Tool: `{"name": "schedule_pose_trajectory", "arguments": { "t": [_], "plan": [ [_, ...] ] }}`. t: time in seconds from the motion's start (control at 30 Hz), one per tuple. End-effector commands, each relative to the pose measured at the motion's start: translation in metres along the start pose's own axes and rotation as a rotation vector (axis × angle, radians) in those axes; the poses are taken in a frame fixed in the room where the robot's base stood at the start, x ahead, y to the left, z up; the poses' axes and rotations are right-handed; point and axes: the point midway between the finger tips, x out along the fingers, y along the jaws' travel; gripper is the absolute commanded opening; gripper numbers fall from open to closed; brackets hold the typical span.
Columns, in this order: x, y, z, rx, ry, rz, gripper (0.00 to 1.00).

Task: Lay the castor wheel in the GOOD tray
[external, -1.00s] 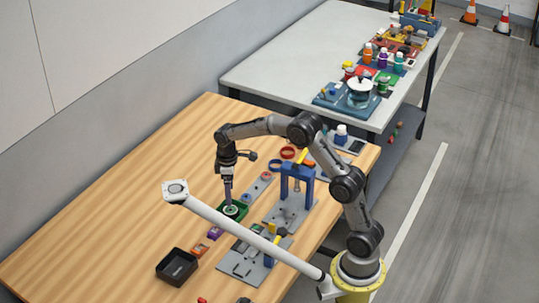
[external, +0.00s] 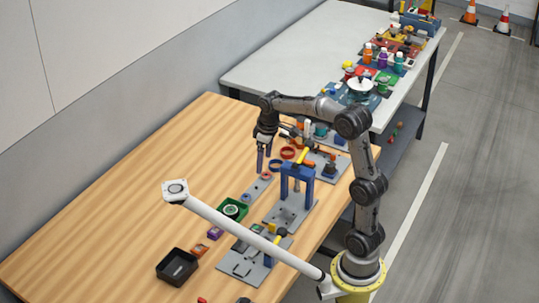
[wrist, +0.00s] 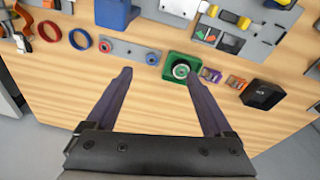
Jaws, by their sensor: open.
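The castor wheel, a pale disc with a dark centre (external: 231,211), lies inside the green tray (external: 244,216) on the wooden table. In the wrist view, the wheel (wrist: 180,71) sits within the walls of the green tray (wrist: 171,59). I cannot read a label on the tray. My gripper (external: 263,160) is raised above the table, behind and to the right of the tray in the external view. Its two fingers (wrist: 157,76) are spread apart with nothing between them.
A black tray (external: 172,277) stands at the front left of the table. A grey strip (external: 250,194) lies beyond the green tray, and a blue press (external: 284,184) stands to its right. A white post arm crosses the foreground. The table's left side is clear.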

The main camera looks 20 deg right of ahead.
Motion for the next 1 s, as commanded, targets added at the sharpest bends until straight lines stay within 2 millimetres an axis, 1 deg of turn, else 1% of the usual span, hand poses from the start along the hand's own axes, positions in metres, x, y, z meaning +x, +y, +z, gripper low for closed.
{"name": "schedule_pose_trajectory", "arguments": {
  "t": [0.03, 0.07, 0.1, 0.17, 0.2, 0.27, 0.3, 0.4, 0.5, 0.6, 0.7, 0.8, 1.0],
  "plan": [
    [-0.017, 0.009, 0.027, 0.083, 0.028, 0.02, 0.86],
    [-0.024, 0.012, 0.042, 0.13, 0.043, 0.031, 0.86],
    [-0.033, 0.016, 0.062, 0.193, 0.064, 0.046, 0.86],
    [-0.043, 0.018, 0.091, 0.288, 0.093, 0.069, 0.86],
    [-0.049, 0.018, 0.111, 0.35, 0.114, 0.084, 0.86],
    [-0.055, 0.016, 0.14, 0.444, 0.145, 0.108, 0.86],
    [-0.058, 0.013, 0.159, 0.506, 0.166, 0.124, 0.86],
    [-0.059, 0.002, 0.201, 0.653, 0.216, 0.164, 0.86],
    [-0.054, -0.011, 0.234, 0.775, 0.259, 0.198, 0.86],
    [-0.048, -0.021, 0.255, 0.863, 0.29, 0.222, 0.86],
    [-0.043, -0.028, 0.267, 0.914, 0.31, 0.237, 0.86],
    [-0.041, -0.03, 0.271, 0.936, 0.317, 0.243, 0.86],
    [-0.04, -0.03, 0.271, 0.937, 0.316, 0.242, 0.86]
  ]
}}
